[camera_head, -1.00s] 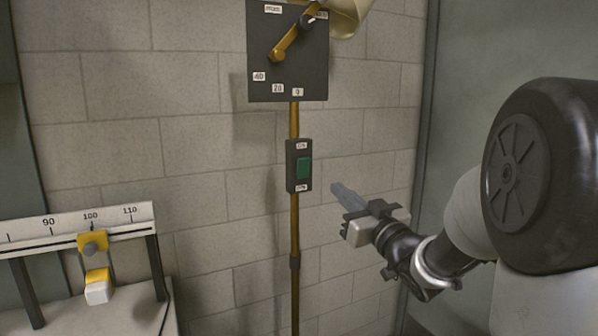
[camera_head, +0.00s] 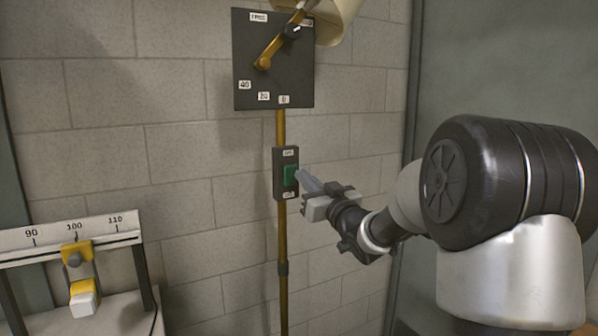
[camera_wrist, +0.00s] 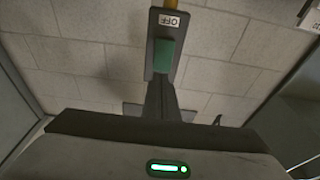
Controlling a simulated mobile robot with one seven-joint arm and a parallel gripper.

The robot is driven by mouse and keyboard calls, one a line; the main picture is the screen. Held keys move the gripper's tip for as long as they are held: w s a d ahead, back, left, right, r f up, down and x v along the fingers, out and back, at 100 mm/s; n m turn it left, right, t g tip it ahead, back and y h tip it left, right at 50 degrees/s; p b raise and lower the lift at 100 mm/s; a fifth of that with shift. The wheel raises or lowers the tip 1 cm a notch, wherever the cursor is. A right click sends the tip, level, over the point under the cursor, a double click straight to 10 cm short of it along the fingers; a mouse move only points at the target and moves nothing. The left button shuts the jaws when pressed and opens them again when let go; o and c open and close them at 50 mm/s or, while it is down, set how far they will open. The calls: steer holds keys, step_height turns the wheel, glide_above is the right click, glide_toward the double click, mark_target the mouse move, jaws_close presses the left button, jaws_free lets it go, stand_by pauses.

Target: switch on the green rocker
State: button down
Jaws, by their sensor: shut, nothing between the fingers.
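The green rocker (camera_head: 290,176) sits in a dark switch box (camera_head: 279,187) on the brass pole, with a small label above and below it. My gripper (camera_head: 299,177) is shut and empty, its fingertips at the rocker's right edge in the head view. In the wrist view the rocker (camera_wrist: 163,56) shows just beyond the shut fingers (camera_wrist: 160,88), which hide part of the box.
Above the switch box is a dark dial panel (camera_head: 243,62) with a brass lever (camera_head: 275,48) and a cream shade (camera_head: 338,22). A scale rail (camera_head: 50,236) with a yellow slider (camera_head: 78,262) stands at lower left. A block wall is behind the pole.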

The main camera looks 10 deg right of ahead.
mark_target(293, 167)
steer(key=shift+x, duration=1.75)
steer(key=r+g+p, duration=0.1)
steer(key=p, duration=0.3)
steer(key=shift+w+r, duration=0.15)
steer(key=shift+r, duration=0.2)
steer(key=g+p, duration=0.1)
steer(key=p, duration=0.2)
steer(key=shift+w+r+h, duration=0.1)
steer(key=shift+h, duration=0.3)
steer(key=shift+w+a+p, duration=0.1)
steer(key=shift+p, duration=0.2)
steer(key=shift+w+g, duration=0.15)
steer(key=shift+g, duration=0.15)
steer(key=shift+f, duration=0.2)
